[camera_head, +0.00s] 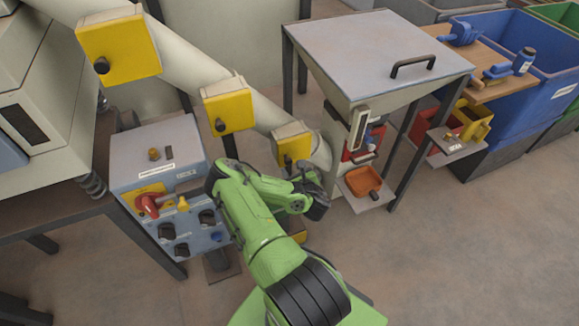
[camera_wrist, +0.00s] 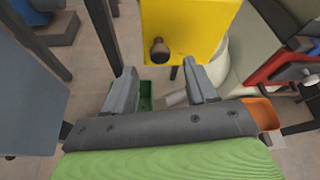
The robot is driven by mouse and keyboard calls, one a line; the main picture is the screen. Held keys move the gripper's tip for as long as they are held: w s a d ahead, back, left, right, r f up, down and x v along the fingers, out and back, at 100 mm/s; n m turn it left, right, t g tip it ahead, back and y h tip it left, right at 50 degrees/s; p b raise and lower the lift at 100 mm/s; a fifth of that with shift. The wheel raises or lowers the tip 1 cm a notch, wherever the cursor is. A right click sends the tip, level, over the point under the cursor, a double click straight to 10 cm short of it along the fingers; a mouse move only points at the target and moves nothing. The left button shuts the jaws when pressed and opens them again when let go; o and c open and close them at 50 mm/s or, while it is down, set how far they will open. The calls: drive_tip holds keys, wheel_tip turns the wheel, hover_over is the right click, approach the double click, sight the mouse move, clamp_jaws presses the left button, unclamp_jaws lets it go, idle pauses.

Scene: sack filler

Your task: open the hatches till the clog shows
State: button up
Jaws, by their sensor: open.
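A pale sloping pipe (camera_head: 180,60) carries three yellow hatches with dark knobs: the upper one (camera_head: 118,47), the middle one (camera_head: 228,107) and the lower one (camera_head: 293,146). All three covers look shut, and no clog shows. My gripper (camera_head: 304,170) is just in front of the lower hatch and partly hides it. In the wrist view a yellow hatch (camera_wrist: 187,25) with its dark knob (camera_wrist: 160,51) fills the upper middle. My open gripper (camera_wrist: 160,76) is empty, its two fingers apart below that knob. Whether it touches the knob cannot be told.
A grey control box (camera_head: 165,185) with a red switch handle stands left of my arm. A hopper (camera_head: 375,55) with a handled lid is at the right, above an orange tray (camera_head: 363,182). Blue bins (camera_head: 545,90) stand farther right. Floor at the lower right is clear.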

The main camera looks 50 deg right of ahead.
sight(289, 162)
drive_tip(key=b+x, duration=0.1)
drive_tip(key=x, duration=0.4)
drive_tip(key=shift+w+d+f, duration=0.15)
drive_tip(key=shift+w, duration=0.15)
drive_tip(key=shift+c, duration=0.2)
clamp_jaws()
